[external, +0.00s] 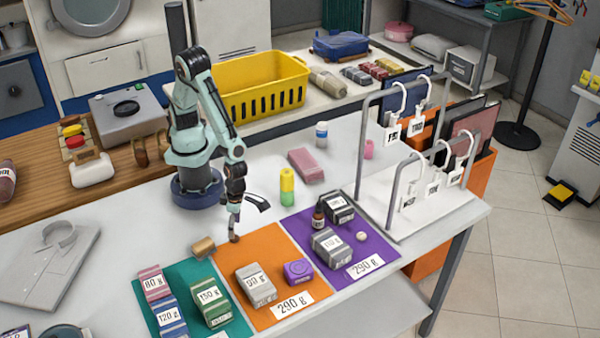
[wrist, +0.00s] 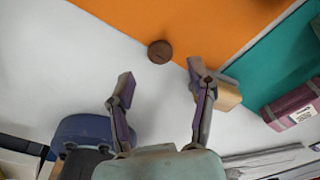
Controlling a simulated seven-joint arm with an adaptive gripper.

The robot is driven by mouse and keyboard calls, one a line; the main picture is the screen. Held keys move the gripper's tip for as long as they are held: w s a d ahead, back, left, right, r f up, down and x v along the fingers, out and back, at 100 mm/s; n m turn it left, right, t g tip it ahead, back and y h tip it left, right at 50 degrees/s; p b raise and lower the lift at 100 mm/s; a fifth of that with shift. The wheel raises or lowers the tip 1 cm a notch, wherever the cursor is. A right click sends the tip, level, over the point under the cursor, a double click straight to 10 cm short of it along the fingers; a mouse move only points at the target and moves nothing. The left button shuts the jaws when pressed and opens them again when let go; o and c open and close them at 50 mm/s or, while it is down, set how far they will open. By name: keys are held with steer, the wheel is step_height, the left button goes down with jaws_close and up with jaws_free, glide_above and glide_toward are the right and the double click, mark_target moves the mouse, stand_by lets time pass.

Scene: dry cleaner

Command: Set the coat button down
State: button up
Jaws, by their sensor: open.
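The coat button, a round brown disc (wrist: 160,51), lies at the edge of the orange mat (wrist: 210,20), where the mat meets the white table. In the external view a small brown spot under my gripper (external: 233,232) at the back edge of the orange mat appears to be it. My gripper also shows in the wrist view (wrist: 160,78), with its two fingers spread apart and nothing held between them. The button is just beyond the fingertips, apart from both fingers in the picture. The gripper points down close to the table.
A wooden block (external: 203,247) sits beside the gripper, near the right finger in the wrist view. Weight-labelled packs stand on the green mat (external: 180,282), the orange mat and the purple mat (external: 383,253). A yellow-green bottle (external: 287,188) stands behind.

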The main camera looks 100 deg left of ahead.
steer(key=w+a+r+n, duration=0.2)
steer(key=a+r+n, duration=0.2)
steer(key=r+n, duration=0.55)
steer(key=s+a+r+n, duration=0.4)
steer(key=a+n, duration=0.3)
steer(key=n, duration=0.6)
steer(key=s+a+r+n+t, duration=0.1)
steer(key=s+a+r+n, duration=0.3)
steer(key=n, duration=0.9)
steer(key=a+r, duration=0.3)
steer(key=shift+s+a+y, duration=0.25)
steer(key=shift+y, duration=0.15)
